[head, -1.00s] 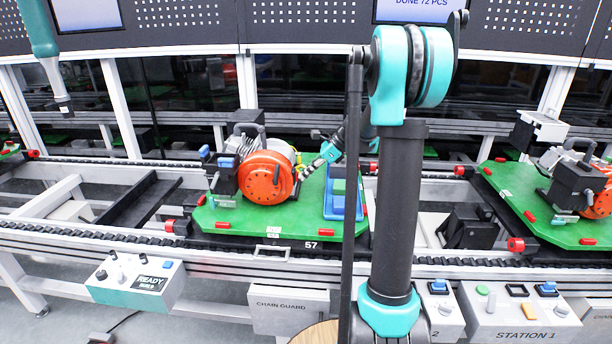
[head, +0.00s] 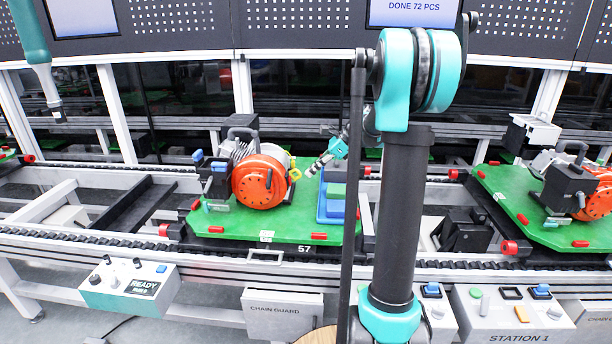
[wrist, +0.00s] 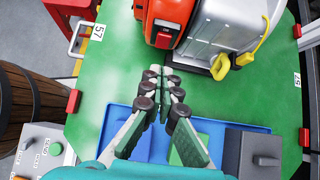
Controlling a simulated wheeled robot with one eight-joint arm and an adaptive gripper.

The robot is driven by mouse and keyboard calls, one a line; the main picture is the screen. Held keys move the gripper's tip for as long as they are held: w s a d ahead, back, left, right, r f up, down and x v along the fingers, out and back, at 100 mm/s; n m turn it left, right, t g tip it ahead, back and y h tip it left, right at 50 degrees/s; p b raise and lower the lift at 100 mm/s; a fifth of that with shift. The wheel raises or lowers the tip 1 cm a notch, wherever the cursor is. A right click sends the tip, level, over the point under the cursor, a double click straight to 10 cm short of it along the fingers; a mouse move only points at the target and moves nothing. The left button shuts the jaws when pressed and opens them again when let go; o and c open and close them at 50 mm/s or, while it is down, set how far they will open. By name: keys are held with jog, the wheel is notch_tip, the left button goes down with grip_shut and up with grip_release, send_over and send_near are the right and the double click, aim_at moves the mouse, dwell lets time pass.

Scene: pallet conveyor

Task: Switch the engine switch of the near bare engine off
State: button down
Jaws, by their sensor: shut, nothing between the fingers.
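The near engine (head: 259,182) has an orange round cover and a grey body. It stands on the green pallet (head: 270,224) marked 57. In the wrist view the orange cover (wrist: 168,12) is at the top, with a small red switch (wrist: 163,39) in a dark housing on its lower edge. I cannot tell the switch's position. My gripper (wrist: 166,72) is shut and empty, its fingertips over the green plate just below the switch, apart from it. In the head view my gripper (head: 311,171) is to the right of the engine.
A yellow handle (wrist: 220,66) sticks out beside the engine's grey body. A blue tray (head: 333,208) with blocks lies on the pallet under my gripper. A second engine pallet (head: 545,232) stands at right. Control boxes (head: 131,288) line the conveyor front. A barrel (wrist: 20,95) shows at left in the wrist view.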

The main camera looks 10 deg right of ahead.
jog(key=v, duration=0.8)
jog(key=shift+a+r, duration=0.3)
jog(key=shift+r, duration=0.2)
jog(key=shift+s+d+f+h, duration=0.2)
jog(key=shift+s+f+h, duration=0.05)
jog(key=shift+f+h, duration=0.4)
